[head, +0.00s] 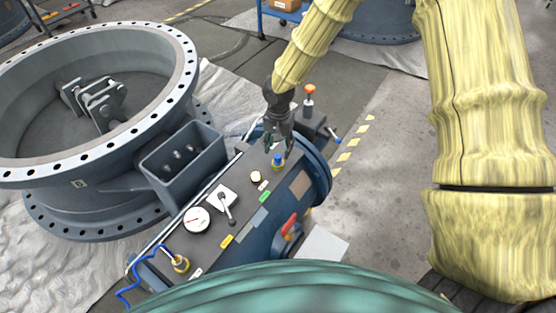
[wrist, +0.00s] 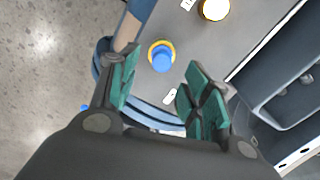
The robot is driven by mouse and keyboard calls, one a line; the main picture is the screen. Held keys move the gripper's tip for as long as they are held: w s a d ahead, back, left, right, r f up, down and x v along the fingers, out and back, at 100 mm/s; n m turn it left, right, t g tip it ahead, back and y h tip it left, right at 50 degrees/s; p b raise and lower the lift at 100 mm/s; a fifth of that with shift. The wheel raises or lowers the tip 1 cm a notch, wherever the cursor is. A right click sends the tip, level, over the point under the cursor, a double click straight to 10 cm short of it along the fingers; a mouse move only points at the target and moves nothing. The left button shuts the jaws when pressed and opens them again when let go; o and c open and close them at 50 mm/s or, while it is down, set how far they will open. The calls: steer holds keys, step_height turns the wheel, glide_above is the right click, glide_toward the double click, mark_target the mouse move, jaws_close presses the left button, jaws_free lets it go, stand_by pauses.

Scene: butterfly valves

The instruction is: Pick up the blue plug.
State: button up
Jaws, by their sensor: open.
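The blue plug (head: 278,158) stands upright in a yellow ring on the dark top panel of the blue cylindrical unit (head: 318,178), towards its far end. In the wrist view the blue plug (wrist: 162,58) shows from above, past the fingertips and roughly between their lines. My gripper (head: 279,142) is over the far end of the panel, just above the plug. It is open, and its green-padded fingers also show in the wrist view (wrist: 160,85) with nothing between them. I cannot tell the exact height of the fingertips over the plug.
A round cream knob (head: 256,176), a lever (head: 226,205) and a white gauge (head: 196,219) share the panel. An open box (head: 180,160) and the big flanged valve (head: 95,95) lie left.

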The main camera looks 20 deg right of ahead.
mark_target(278, 156)
steer(key=shift+a+f, duration=0.15)
steer(key=shift+f, duration=2.6)
steer(key=c, duration=0.9)
